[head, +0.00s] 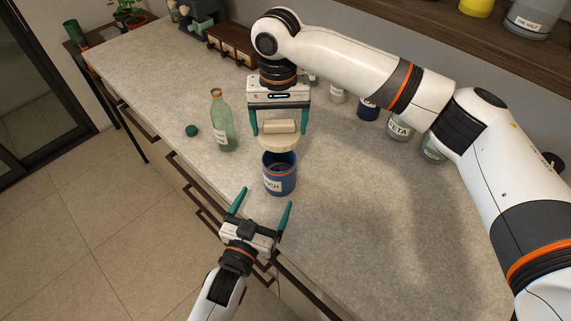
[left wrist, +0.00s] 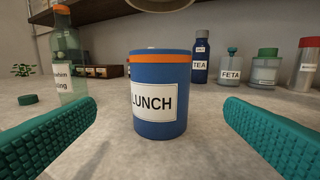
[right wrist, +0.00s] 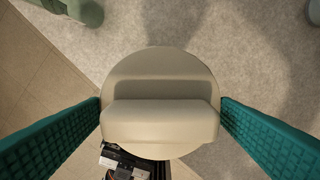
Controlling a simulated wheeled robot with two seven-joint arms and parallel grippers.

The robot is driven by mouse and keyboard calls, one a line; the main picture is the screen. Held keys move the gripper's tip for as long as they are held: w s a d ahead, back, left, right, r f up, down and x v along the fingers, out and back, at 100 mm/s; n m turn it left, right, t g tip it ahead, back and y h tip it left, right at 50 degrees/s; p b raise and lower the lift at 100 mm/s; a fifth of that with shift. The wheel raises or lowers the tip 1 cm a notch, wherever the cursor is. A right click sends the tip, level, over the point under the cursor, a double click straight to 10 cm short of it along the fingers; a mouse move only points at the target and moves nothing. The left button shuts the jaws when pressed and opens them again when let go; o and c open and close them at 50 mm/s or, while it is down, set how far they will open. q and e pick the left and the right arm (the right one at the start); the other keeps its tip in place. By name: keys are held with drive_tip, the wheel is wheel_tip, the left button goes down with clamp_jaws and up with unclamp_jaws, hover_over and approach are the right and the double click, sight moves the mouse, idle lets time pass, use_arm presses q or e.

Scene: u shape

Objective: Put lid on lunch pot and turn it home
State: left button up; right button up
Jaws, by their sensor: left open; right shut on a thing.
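The blue lunch pot (head: 279,182) with an orange band near its top stands upright on the grey counter. Its "LUNCH" label (left wrist: 154,103) faces my left gripper. My right gripper (head: 281,131) is shut on the cream lid (head: 279,143) by its bar handle. It holds the lid above the pot, apart from it, slightly to the back in the head view. In the right wrist view the lid (right wrist: 160,130) hides the pot. My left gripper (head: 262,206) is open and empty in front of the pot, its fingers (left wrist: 160,130) spread to either side, not touching it.
A green glass bottle (head: 222,122) and its loose green cap (head: 191,131) stand left of the pot. Labelled jars, such as the feta jar (head: 397,128), line the back of the counter. The counter (head: 370,215) right of the pot is clear.

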sight(283, 163)
use_arm(q)
drive_tip(key=shift+s+a+r, duration=0.15)
drive_tip(key=shift+s+r, duration=0.05)
drive_tip(key=shift+s, duration=0.25)
use_arm(e)
drive_tip(key=shift+s+a+r, duration=0.2)
drive_tip(key=shift+s+r, duration=0.05)
drive_tip(key=shift+s, duration=0.3)
use_arm(q)
drive_tip(key=x, duration=1.2)
drive_tip(key=shift+w+f, duration=0.1)
drive_tip(key=shift+w, duration=0.05)
use_arm(e)
drive_tip(key=shift+w+d+f, duration=0.1)
drive_tip(key=shift+w, duration=0.1)
use_arm(q)
drive_tip(key=shift+c, duration=0.5)
drive_tip(key=c, duration=1.4)
drive_tip(key=shift+o, duration=0.2)
use_arm(e)
drive_tip(key=shift+f, duration=2.5)
drive_tip(key=shift+f, duration=0.85)
drive_tip(key=shift+f, duration=0.55)
